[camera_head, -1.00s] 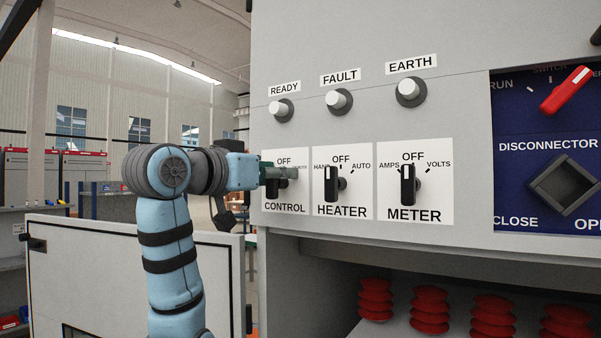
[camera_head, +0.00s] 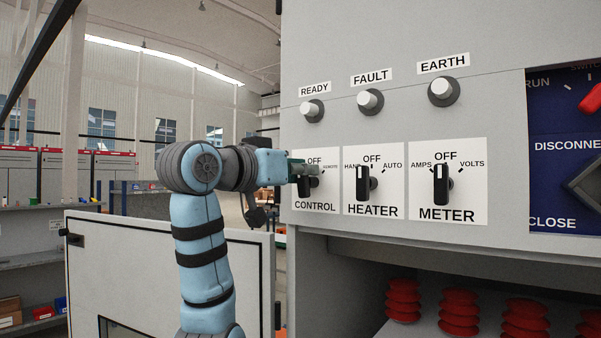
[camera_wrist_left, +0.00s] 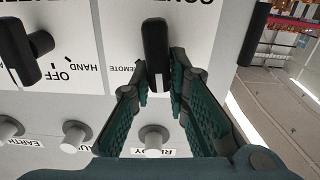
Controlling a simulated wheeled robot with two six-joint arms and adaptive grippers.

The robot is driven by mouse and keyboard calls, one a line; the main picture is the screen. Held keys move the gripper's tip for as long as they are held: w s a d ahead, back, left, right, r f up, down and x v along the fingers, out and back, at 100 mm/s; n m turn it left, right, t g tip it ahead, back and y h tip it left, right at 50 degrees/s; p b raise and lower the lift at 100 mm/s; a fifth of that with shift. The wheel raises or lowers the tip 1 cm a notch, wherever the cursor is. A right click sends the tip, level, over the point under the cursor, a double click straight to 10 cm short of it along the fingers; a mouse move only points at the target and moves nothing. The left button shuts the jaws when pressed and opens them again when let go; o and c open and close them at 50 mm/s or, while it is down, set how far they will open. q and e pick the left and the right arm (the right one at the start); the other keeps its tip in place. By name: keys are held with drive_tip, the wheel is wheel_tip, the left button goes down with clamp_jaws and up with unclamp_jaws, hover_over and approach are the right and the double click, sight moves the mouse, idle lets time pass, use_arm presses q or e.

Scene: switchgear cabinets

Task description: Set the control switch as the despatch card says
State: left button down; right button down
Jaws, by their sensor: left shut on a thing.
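The CONTROL switch (camera_head: 308,187) is a black knob on a white plate at the left edge of the cabinet front. Its OFF and REMOTE labels show in the head view; the label on its left side is hidden by my gripper. My left gripper (camera_head: 302,170) is at this knob, coming from the left. In the left wrist view the green fingers (camera_wrist_left: 160,92) are shut on the black knob (camera_wrist_left: 157,50), one on each side. The knob's exact pointing is partly hidden by the fingers. No despatch card is in view. My right gripper is not in view.
The HEATER switch (camera_head: 363,184) and METER switch (camera_head: 442,185) sit close by on the right. READY (camera_head: 312,110), FAULT (camera_head: 370,101) and EARTH (camera_head: 443,91) lamps are above. A blue disconnector panel (camera_head: 552,160) is at the right. Red ribbed insulators (camera_head: 403,300) stand in the bay below.

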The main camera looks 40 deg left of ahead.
use_arm(q)
drive_tip(key=n+b, duration=0.1)
drive_tip(key=n, duration=0.2)
drive_tip(key=n+b, duration=0.1)
drive_tip(key=n, duration=0.1)
drive_tip(key=shift+a+f+b, duration=0.3)
drive_tip(key=shift+a+f, duration=0.05)
drive_tip(key=shift+a, duration=0.05)
drive_tip(key=shift+a+n+b, duration=0.2)
drive_tip(key=shift+n+b, duration=0.5)
drive_tip(key=shift+n, duration=0.9)
drive_tip(key=c, duration=1.6)
unclamp_jaws()
drive_tip(key=shift+o, duration=0.2)
drive_tip(key=s, duration=0.7)
drive_tip(key=shift+s, duration=0.3)
